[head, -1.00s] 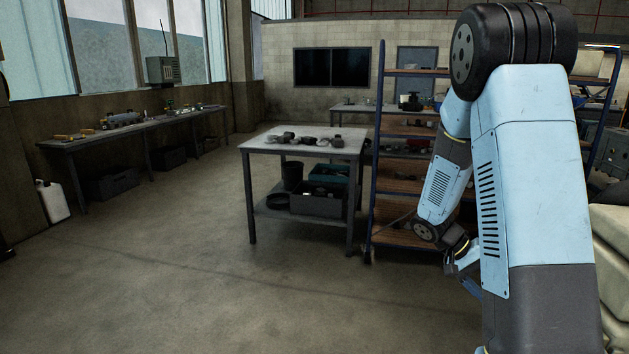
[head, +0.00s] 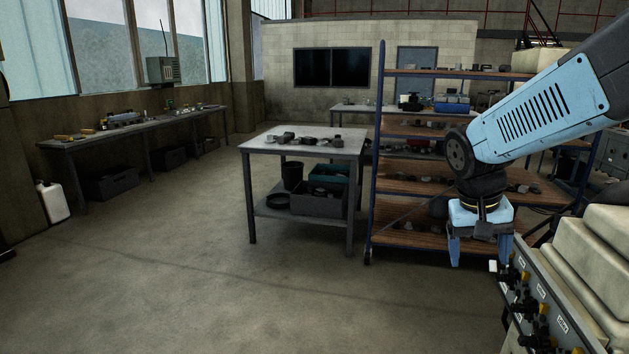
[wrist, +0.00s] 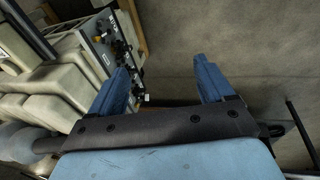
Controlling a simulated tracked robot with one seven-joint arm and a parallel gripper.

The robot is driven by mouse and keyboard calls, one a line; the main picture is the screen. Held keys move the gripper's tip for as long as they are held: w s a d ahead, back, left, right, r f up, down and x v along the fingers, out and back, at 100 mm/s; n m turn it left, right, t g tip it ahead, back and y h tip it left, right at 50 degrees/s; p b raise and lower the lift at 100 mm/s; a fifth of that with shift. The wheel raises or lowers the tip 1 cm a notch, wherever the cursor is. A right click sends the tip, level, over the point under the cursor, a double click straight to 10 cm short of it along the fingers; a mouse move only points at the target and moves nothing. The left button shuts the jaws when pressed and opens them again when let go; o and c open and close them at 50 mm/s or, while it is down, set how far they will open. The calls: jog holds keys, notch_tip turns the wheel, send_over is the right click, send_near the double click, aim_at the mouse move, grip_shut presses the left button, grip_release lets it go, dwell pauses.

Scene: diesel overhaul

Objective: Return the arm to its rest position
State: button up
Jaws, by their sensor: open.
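My gripper (head: 482,251) hangs from my light-blue arm at the right of the head view, its two blue fingers pointing down. It is open and nothing shows between the fingers. It is in front of the shelf rack and just left of the beige engine. In the wrist view the two fingers (wrist: 168,85) stand apart over bare concrete floor, with the engine close by on the left.
The beige engine (head: 597,262) with its valve panel (head: 545,305) fills the lower right. A shelf rack (head: 416,185) with several parts stands behind my gripper. A grey table (head: 300,148) stands left of it. The floor at front left is clear.

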jog(key=s+a+r+n+t+y, duration=0.2)
jog(key=s+a+r+t, duration=0.2)
jog(key=s+a+r, duration=0.2)
jog(key=shift+s+a+r+n+t+y, duration=0.35)
jog(key=shift+s+a+n+t+y, duration=0.1)
jog(key=shift+s, duration=0.3)
